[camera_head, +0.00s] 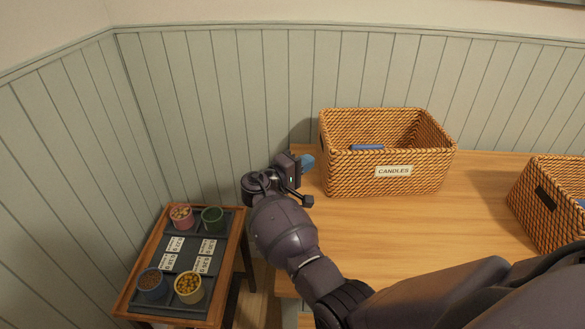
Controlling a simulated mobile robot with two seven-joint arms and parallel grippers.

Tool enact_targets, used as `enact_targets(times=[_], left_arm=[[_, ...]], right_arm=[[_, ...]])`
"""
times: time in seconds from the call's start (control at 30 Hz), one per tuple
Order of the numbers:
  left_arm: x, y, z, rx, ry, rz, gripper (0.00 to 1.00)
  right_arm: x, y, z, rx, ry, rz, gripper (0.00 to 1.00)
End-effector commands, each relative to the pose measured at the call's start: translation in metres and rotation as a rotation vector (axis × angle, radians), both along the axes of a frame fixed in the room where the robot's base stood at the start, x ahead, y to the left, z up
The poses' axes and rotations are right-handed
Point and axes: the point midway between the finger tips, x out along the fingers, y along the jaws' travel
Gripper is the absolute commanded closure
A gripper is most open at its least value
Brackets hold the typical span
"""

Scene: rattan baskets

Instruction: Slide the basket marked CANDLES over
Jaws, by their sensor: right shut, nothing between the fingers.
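The rattan basket marked CANDLES (425,172) stands upright on the wooden table (395,235), towards its back left. Its white label faces the front, and a blue item (367,147) shows inside; the rest of its contents are hidden. My right gripper (308,162) is just left of the basket's left wall, with its bluish fingertips pointing at it. The fingers are shut and hold nothing. A thin gap seems to lie between them and the wall, but I cannot tell surely whether they touch. My left gripper is not in view.
Clear table lies between the two baskets. A low tray table (232,263) with several small bowls stands at the left. Panelled walls (235,95) close off the back and left.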

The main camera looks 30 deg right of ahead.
Motion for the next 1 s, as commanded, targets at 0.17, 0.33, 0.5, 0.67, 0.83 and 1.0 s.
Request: enact_targets(times=[0.17,0.33,0.5,0.67,0.83,1.0], left_arm=[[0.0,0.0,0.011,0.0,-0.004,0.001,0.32],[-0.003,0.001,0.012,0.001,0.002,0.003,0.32],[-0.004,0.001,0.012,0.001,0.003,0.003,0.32],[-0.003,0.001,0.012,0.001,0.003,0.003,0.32],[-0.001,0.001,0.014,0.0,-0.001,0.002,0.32],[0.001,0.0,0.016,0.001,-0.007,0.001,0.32]], right_arm=[[-0.015,-0.019,0.001,0.001,0.001,-0.001,1.0],[-0.02,-0.028,0.0,0.001,0.001,-0.001,1.0],[-0.022,-0.029,-0.001,0.001,0.001,0.0,1.0],[-0.021,-0.029,-0.001,0.001,0.001,0.0,1.0],[-0.026,-0.037,-0.001,-0.001,0.002,-0.001,1.0],[-0.031,-0.045,-0.001,0.001,0.001,0.0,1.0]])
